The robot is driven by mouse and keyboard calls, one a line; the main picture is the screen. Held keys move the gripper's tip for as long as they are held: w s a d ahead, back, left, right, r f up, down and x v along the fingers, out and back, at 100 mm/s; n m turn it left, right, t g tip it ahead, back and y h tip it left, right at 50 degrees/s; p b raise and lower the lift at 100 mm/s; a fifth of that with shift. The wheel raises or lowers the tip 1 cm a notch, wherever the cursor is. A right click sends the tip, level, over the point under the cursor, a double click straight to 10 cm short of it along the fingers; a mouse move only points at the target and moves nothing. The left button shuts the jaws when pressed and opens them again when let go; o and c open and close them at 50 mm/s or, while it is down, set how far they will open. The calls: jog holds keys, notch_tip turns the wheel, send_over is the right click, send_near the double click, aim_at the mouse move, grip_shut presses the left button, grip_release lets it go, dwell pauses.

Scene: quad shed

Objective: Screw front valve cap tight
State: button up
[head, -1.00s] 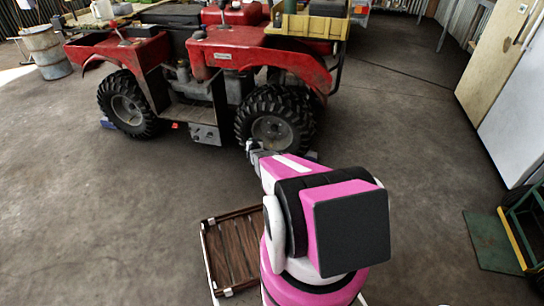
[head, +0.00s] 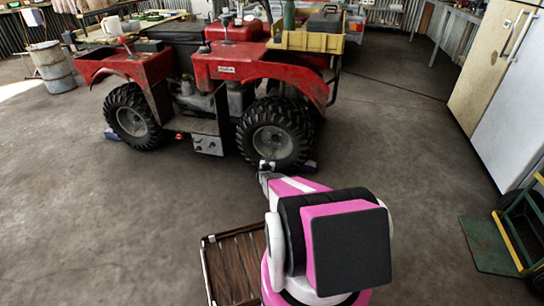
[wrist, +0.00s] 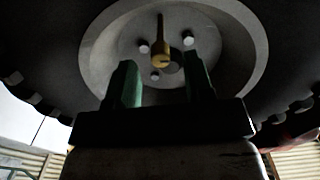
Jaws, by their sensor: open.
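The red quad (head: 228,68) stands in the middle of the head view. Its right-hand wheel (head: 273,141) is just beyond my gripper (head: 266,166). In the wrist view the pale wheel hub (wrist: 205,40) fills the top middle. A brass-yellow valve cap (wrist: 160,60), with a thin stem-like part above it, shows at the hub among several light nuts. My gripper (wrist: 160,66) is open, its two green fingers pointing up at the hub. The cap appears between the fingertips; I cannot tell whether they reach it in depth. How far the cap is screwed on cannot be seen.
A slatted wooden crate (head: 236,262) lies on the floor beside my base. Blue chocks sit by the wheels. A drum (head: 52,68) is at far left; a fridge (head: 512,125) and a green trolley (head: 520,225) are at right. The floor between is clear.

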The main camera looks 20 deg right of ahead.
aim_at(272, 155)
jog(key=x, duration=0.4)
jog(key=shift+w, duration=0.1)
jog(key=shift+c, duration=0.4)
grip_shut()
